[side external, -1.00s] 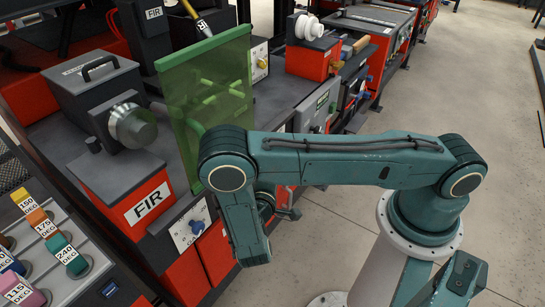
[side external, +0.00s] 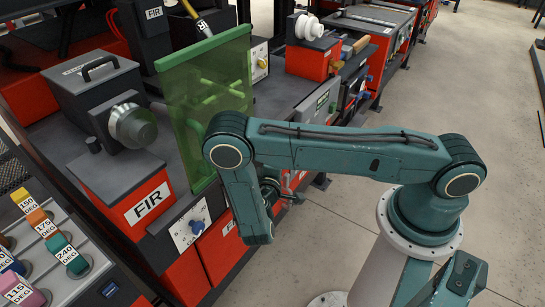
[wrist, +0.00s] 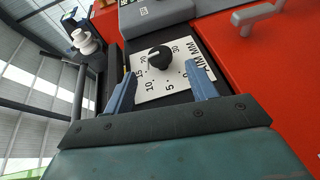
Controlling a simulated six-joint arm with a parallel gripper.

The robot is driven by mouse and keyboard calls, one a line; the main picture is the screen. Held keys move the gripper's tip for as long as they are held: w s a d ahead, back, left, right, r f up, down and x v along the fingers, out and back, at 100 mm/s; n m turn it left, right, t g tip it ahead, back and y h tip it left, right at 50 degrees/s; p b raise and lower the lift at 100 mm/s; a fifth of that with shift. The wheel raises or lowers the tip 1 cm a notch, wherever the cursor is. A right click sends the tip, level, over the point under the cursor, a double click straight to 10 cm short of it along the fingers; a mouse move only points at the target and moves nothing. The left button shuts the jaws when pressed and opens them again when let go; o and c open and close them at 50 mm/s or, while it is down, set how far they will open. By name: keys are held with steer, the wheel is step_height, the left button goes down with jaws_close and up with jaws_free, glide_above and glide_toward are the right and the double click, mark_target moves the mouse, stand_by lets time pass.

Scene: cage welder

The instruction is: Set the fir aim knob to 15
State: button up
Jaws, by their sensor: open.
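In the wrist view a black round knob (wrist: 160,59) sits on a white dial plate (wrist: 178,98) marked AIM MM, with numbers including 5, 10, 15 and 30. A pale pointer line on the knob seems to point left, roughly toward 20; the small print makes this unsure. My gripper (wrist: 160,70) is open, its two blue fingers spread on the near side of the knob with a gap to it. In the side view my arm hides most of the gripper, and I cannot make out this dial there. FIR labels (side external: 148,203) mark the red machine.
A green translucent screen (side external: 208,100) stands close behind my arm. A blue knob (side external: 197,226) on another white plate is left of my wrist. A red housing with a grey handle (wrist: 258,15) lies right of the dial. Open floor (side external: 450,100) is at right.

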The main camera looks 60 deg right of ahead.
steer(key=shift+x, duration=4.05)
steer(key=c, duration=1)
steer(key=shift+r, duration=0.1)
steer(key=shift+m+y, duration=0.3)
steer(key=shift+y, duration=0.3)
